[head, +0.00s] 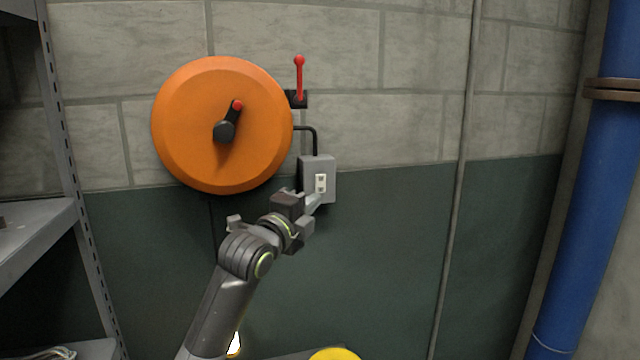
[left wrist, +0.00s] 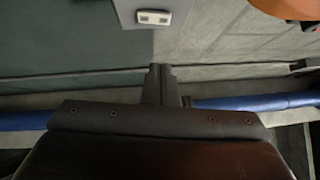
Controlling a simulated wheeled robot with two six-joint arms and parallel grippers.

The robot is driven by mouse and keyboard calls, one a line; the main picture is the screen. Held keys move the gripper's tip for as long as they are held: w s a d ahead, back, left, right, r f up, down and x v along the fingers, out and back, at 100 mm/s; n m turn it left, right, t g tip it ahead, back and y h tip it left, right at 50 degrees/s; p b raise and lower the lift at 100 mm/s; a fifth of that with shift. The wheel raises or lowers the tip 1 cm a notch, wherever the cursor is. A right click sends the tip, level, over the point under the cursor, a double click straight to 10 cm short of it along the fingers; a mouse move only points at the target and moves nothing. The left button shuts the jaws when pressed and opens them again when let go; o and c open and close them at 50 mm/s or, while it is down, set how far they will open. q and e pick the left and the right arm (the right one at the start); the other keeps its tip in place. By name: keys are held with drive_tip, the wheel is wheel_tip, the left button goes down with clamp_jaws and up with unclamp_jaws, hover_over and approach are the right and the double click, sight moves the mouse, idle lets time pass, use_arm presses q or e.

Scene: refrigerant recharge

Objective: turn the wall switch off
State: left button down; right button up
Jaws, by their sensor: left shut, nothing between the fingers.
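The wall switch is a grey box (head: 318,165) with a white rocker (head: 321,183), mounted on the wall right of the orange disc. In the left wrist view the grey box (left wrist: 122,12) and its white rocker (left wrist: 153,17) show at the top edge. My left gripper (head: 315,200) is just below the rocker in the head view, overlapping the lower left part of the box. In the left wrist view its fingers (left wrist: 161,72) are together and empty, below the rocker in the picture. I cannot tell whether the tips touch the box. My right gripper is not in view.
A large orange disc (head: 185,140) with a black, red-tipped handle (head: 230,121) is on the wall. A red lever (head: 299,78) stands up above the box. A thin pipe (head: 461,190) and a blue pipe (head: 590,170) run at right. Metal shelving (head: 40,235) is at left.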

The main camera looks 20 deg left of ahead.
sight(326, 179)
use_arm(q)
drive_tip(key=p+x, duration=0.1)
drive_tip(key=x, duration=0.1)
drive_tip(key=a+p+x, duration=0.1)
drive_tip(key=x, duration=0.3)
drive_tip(key=shift+w+a+r+p, duration=0.1)
drive_tip(key=shift+w+r+p, duration=0.1)
drive_tip(key=shift+w+p, duration=0.25)
drive_tip(key=shift+w+a, duration=0.6)
drive_tip(key=shift+w, duration=0.15)
drive_tip(key=shift+w+r+p, duration=0.1)
drive_tip(key=shift+r+p, duration=0.1)
drive_tip(key=shift+p, duration=0.35)
drive_tip(key=shift+f, duration=0.1)
